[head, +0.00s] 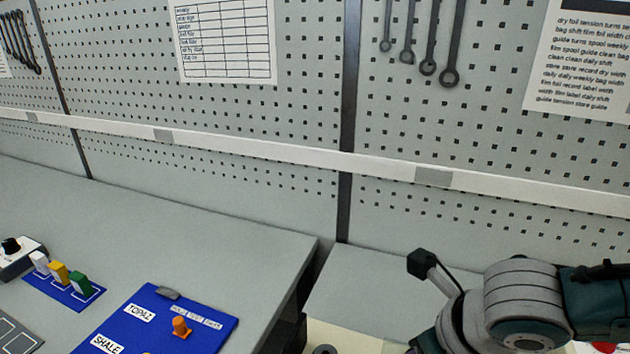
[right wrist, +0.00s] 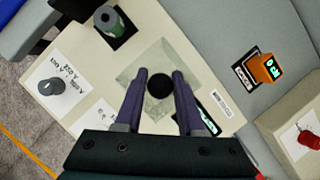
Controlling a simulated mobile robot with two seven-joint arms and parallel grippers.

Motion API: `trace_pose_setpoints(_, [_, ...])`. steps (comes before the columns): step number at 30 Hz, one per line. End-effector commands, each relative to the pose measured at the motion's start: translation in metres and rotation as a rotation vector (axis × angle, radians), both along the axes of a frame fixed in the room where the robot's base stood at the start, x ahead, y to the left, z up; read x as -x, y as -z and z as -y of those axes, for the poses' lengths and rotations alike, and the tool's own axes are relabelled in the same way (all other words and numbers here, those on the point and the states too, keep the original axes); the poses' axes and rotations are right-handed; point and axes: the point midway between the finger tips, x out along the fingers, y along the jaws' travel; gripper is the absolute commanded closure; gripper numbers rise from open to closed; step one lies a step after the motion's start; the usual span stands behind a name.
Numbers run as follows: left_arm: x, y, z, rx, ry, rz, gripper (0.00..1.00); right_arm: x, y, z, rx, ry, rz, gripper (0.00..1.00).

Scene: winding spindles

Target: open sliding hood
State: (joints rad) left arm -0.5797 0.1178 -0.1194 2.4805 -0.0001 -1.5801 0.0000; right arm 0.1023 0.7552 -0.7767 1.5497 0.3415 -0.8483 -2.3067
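In the right wrist view a pale board (right wrist: 207,62) carries a translucent grey-green square panel (right wrist: 137,73) with a round black knob or hole at its middle; I cannot tell which. This panel may be the sliding hood, but I cannot be sure. My right gripper (right wrist: 161,72) is open, its two purple-grey fingers on either side of the black round part. Nothing is seen gripped, and contact cannot be judged. In the head view my right arm reaches in at the lower right and its fingers are out of sight. My left gripper is not in view.
A green spool (right wrist: 107,18), a grey knob (right wrist: 48,87), an orange device (right wrist: 265,68) and a red-tagged box (right wrist: 304,135) surround the panel. In the head view a blue board (head: 200,335) and coloured blocks (head: 58,272) lie left, with pegboard (head: 260,100) behind.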

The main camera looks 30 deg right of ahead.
Motion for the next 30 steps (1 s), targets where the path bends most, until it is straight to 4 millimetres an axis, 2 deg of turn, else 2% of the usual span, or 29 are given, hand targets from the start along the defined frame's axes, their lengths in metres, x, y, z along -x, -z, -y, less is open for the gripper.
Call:
trace_pose_setpoints(1, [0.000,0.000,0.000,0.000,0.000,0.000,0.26,0.000,0.000,0.000,-0.001,0.000,0.001,0.55])
trace_pose_setpoints(7, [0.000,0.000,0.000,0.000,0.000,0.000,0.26,-0.001,0.000,-0.001,-0.002,0.000,0.001,0.34])
trace_pose_setpoints(17, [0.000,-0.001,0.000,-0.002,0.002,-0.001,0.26,0.001,-0.006,-0.001,-0.003,-0.001,0.001,0.34])
trace_pose_setpoints(30, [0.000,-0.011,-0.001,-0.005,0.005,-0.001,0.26,0.029,-0.071,-0.003,-0.001,-0.004,0.001,0.34])
